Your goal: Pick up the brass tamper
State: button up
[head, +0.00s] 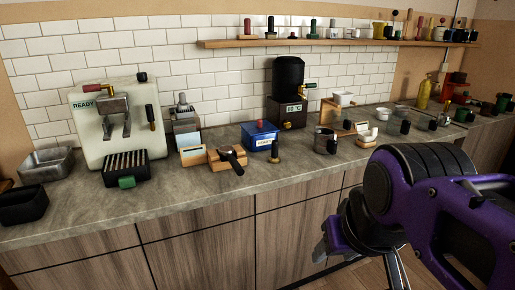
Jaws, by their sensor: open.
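A small upright piece with a black top and a brass-coloured base, which looks like the brass tamper (275,153), stands on the counter in the head view. It is just right of and in front of a blue bin (260,139), near the counter's front edge. My gripper (332,252) is at the lower right, in front of the cabinets and below the counter top. It is apart from the tamper, to its lower right, open with nothing seen in it. My purple and black arm hides part of its fingers and part of the counter at right.
A wooden stand with a black-handled tool (231,158) is left of the tamper. A metal pitcher (323,140) stands to its right. A black-topped grinder (288,92) is behind. A white espresso machine (117,120) stands at left. Bare counter (295,165) lies right of the tamper.

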aim_at(275, 159)
jog(key=i+l+u, duration=0.2)
jog(key=i, duration=0.35)
jog(key=i+l+u, duration=0.25)
jog(key=i+l, duration=0.5)
jog(key=l, duration=0.15)
jog(key=i+l+u, duration=0.15)
jog(key=l, duration=0.2)
jog(key=i+j, duration=0.2)
